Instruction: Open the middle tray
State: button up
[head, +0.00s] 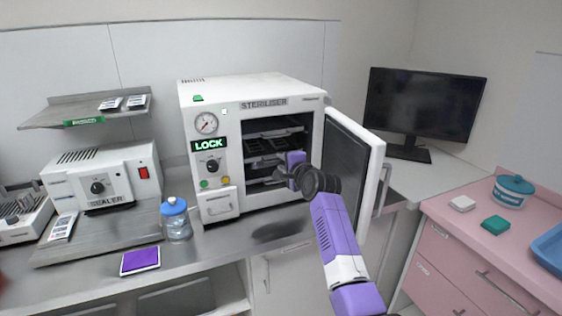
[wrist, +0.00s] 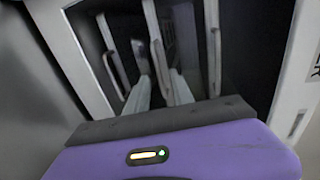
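The steriliser (head: 195,140) stands on the counter with its door (head: 350,150) swung wide open to the right. Inside the dark chamber several trays sit one above another, with pale front handles. The middle tray (head: 258,159) is at mid height and looks pushed in. My gripper (head: 282,175) is at the chamber mouth, in front of the trays, and hides part of them. In the wrist view the tray handles run upright, and my gripper (wrist: 160,85) has its two fingers apart, with the middle tray's handle (wrist: 152,30) between them. Contact cannot be told.
The open door stands close to the right of my arm. A lidded jar (head: 177,222) and a purple-topped pad (head: 140,260) are on the counter at left, beside the sealer (head: 100,185). A monitor (head: 425,105) and a pink cabinet (head: 470,250) are at right.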

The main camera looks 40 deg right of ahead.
jog(key=shift+x, duration=0.85)
jog(key=shift+c, duration=0.4)
grip_shut()
dwell(0.6)
